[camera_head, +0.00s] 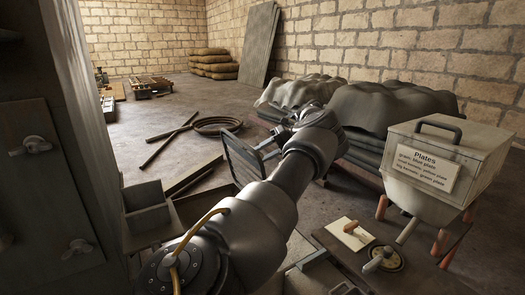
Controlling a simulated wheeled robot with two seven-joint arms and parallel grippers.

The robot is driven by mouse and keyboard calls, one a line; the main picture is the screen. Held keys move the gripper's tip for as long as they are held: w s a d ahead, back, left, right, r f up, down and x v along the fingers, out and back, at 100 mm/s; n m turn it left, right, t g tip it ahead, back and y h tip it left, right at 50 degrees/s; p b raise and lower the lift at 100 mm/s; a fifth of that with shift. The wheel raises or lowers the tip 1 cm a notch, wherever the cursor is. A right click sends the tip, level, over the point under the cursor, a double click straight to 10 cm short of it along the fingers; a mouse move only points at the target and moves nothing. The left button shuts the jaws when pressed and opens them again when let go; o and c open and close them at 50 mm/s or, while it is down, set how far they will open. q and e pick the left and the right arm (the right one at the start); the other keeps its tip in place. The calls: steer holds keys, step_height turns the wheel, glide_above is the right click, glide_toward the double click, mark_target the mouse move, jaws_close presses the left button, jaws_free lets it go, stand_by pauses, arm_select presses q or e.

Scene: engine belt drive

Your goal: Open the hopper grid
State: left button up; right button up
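A dark rectangular frame (241,158), which may be the hopper grid, stands tilted beside the far end of my arm; I cannot tell whether it is hinged to anything. One arm of mine, which I take as the left, rises from the bottom left and covers the middle. Its gripper (271,150) seems to be at the right edge of the frame, partly hidden by my wrist. Its fingers are too small and dark to show whether they are open, shut or touching the frame. The hopper itself is not clearly seen. My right gripper is not in view.
A box labelled "Plates" (447,162) stands at the right. An open grey box (147,207) is at the left.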

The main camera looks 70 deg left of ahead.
arm_select(q)
steer(key=shift+o, duration=0.2)
steer(key=shift+w+a+f, duration=0.1)
steer(key=shift+f, duration=0.05)
steer(key=b+v, duration=0.2)
steer(key=v, duration=0.5)
steer(key=shift+a+r, duration=0.2)
steer(key=shift+r, duration=0.05)
stand_by(0.6)
steer(key=shift+s, duration=0.2)
